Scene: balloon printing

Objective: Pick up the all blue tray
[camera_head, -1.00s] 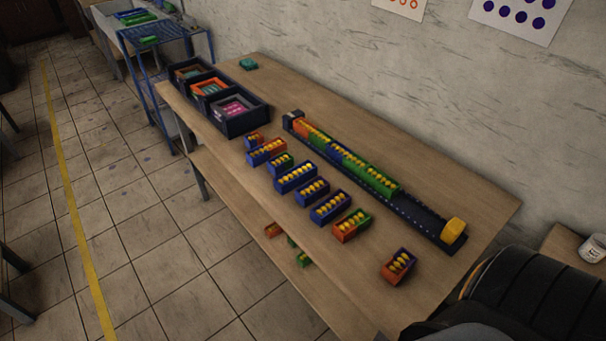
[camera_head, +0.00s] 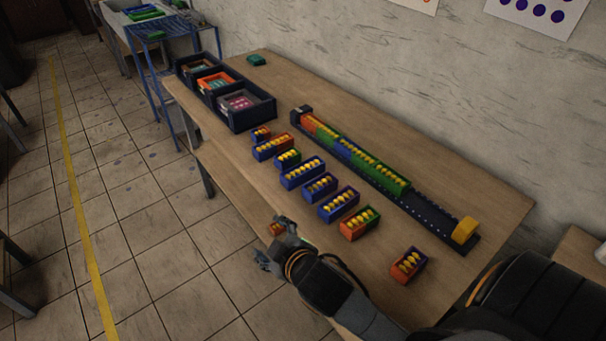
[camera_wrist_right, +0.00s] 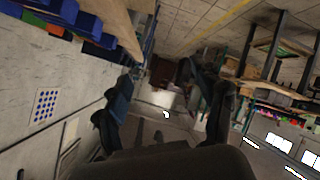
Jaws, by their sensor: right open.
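Several small trays with yellow balls stand in a slanting row on the wooden table. A long blue tray (camera_head: 302,173) is mid-row and looks blue all over. A shorter blue tray (camera_head: 320,186) and a blue-purple tray (camera_head: 338,204) stand beside it; I cannot tell if their sides are fully blue.
A dark conveyor (camera_head: 430,214) with colored trays and a yellow end piece (camera_head: 465,230) runs behind the row. An orange-green tray (camera_head: 359,223) and an orange-purple tray (camera_head: 409,265) stand toward the right. Dark bins (camera_head: 252,118) stand at the left.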

